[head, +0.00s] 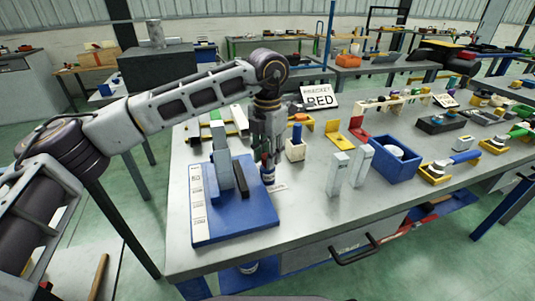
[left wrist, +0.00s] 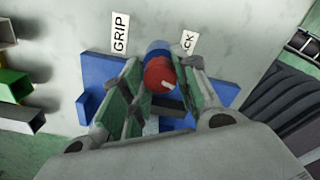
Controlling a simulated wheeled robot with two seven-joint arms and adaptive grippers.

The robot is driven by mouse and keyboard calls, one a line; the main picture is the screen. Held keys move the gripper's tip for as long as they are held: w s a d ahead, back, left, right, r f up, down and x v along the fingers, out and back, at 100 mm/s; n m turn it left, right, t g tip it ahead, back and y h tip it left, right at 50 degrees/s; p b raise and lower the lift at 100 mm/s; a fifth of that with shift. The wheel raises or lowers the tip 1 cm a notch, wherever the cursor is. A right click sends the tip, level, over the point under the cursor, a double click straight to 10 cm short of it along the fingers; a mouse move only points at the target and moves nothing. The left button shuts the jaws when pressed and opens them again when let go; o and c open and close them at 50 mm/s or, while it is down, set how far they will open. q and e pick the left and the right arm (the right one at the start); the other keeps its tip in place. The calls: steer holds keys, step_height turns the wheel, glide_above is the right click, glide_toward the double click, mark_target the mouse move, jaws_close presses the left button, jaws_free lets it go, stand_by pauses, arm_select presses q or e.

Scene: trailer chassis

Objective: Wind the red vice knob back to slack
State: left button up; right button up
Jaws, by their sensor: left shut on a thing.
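The vice stands at the left end of the workbench, with a blue base (head: 235,222) and grey upright jaws. My left gripper (head: 267,158) points down at the vice's right side and mostly hides the knob in the head view. In the left wrist view the red knob (left wrist: 158,74) sits between the green-padded fingers of my left gripper (left wrist: 162,78), which are shut on it. A pale mark shows on the knob's face.
On the bench (head: 305,215), two pale upright blocks (head: 338,173) and a blue bin (head: 396,160) stand right of the vice. A sign reading RED (head: 319,97) stands behind. The bench front between vice and blocks is clear.

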arm_select(q)
steer(key=shift+r+n, duration=0.1)
steer(key=shift+n, duration=1.4)
steer(key=o, duration=1)
steer(key=shift+o, duration=0.2)
step_height(320, 180, up, 12)
